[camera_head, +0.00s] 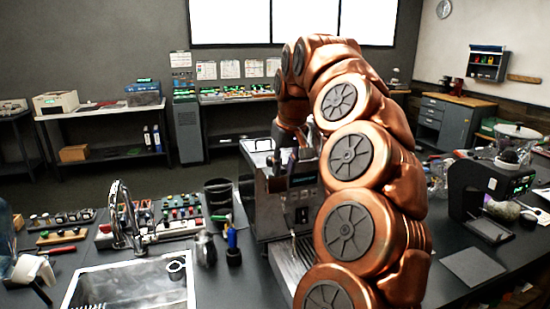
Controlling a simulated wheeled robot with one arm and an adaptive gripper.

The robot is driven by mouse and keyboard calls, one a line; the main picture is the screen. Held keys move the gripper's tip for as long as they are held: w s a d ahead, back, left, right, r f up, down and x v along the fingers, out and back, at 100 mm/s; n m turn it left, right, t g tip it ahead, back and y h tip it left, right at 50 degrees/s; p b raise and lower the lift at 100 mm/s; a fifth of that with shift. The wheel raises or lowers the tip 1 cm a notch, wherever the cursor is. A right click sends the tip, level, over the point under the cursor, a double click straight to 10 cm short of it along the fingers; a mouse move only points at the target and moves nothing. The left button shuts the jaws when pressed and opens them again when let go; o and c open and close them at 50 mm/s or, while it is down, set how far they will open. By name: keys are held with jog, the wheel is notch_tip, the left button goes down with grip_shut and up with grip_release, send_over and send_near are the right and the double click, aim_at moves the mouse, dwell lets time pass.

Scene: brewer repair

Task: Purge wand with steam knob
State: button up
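The espresso machine (297,215) stands on the dark counter in the middle of the view, its right part hidden behind my copper arm. A drip tray (290,262) shows at its base. My arm arches over the machine, and my gripper (287,153) hangs by its upper front. The gripper is small and dark against the machine, so I cannot tell whether its fingers are open or touching anything. I cannot clearly make out the steam knob or the wand.
A sink (135,290) with a tall faucet (124,215) is at the left. A black bin (218,196) and a cup of pens or tools (233,250) stand left of the machine. A grinder (480,190) and a grey mat (472,267) lie to the right.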

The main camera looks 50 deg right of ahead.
jog(key=shift+s+d+r+n+p, duration=0.15)
jog(key=shift+d+n+p, duration=0.15)
jog(key=shift+n, duration=0.2)
jog(key=d+n, duration=0.1)
jog(key=n, duration=0.1)
jog(key=d+n+y, duration=0.1)
jog(key=d+n, duration=0.1)
jog(key=n, duration=0.1)
jog(key=d+n+y+p, duration=0.1)
jog(key=n, duration=0.1)
jog(key=shift+d, duration=0.15)
dwell(0.7)
jog(key=shift+s+n, duration=0.1)
jog(key=shift+n, duration=0.2)
jog(key=shift+d+n+y, duration=0.3)
jog(key=shift+d, duration=0.1)
jog(key=shift+w+n, duration=0.2)
jog(key=shift+n, duration=0.2)
jog(key=shift+o, duration=0.2)
